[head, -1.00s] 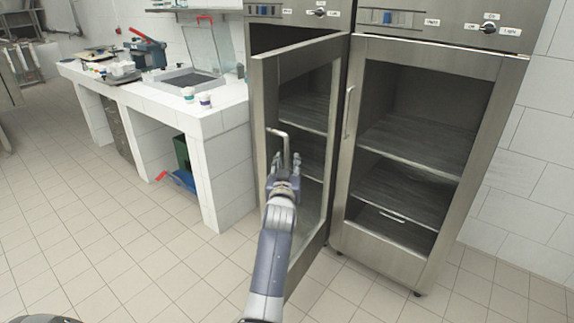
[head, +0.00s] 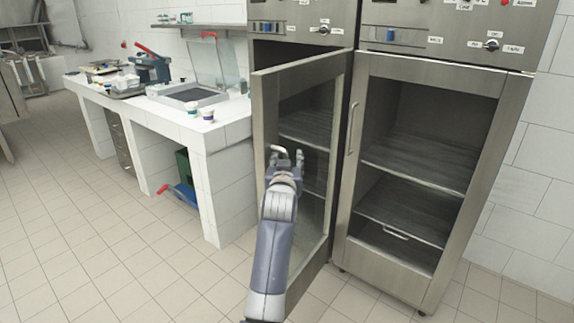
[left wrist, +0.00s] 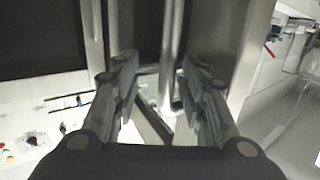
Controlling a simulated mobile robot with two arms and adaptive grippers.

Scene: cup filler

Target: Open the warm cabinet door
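The left steel cabinet's glass door (head: 263,110) stands partly open, swung out to the left. The right cabinet's door (head: 437,70) is shut. The panel labels are too small to read, so I cannot tell which cabinet is the warm one. My left gripper (head: 287,160) is in front of the open door at its bar handle (head: 279,148); its fingers hide most of the bar. In the left wrist view my left gripper (left wrist: 158,95) has its fingers apart, with an upright metal bar (left wrist: 170,50) between them, nearer the right finger. My right gripper is out of view.
A white tiled counter (head: 215,138) stands left of the cabinets, close to the open door's outer edge. It holds small cups (head: 208,113) and equipment. A blue bin (head: 187,193) is below it. Tiled floor (head: 100,250) is clear at the front left.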

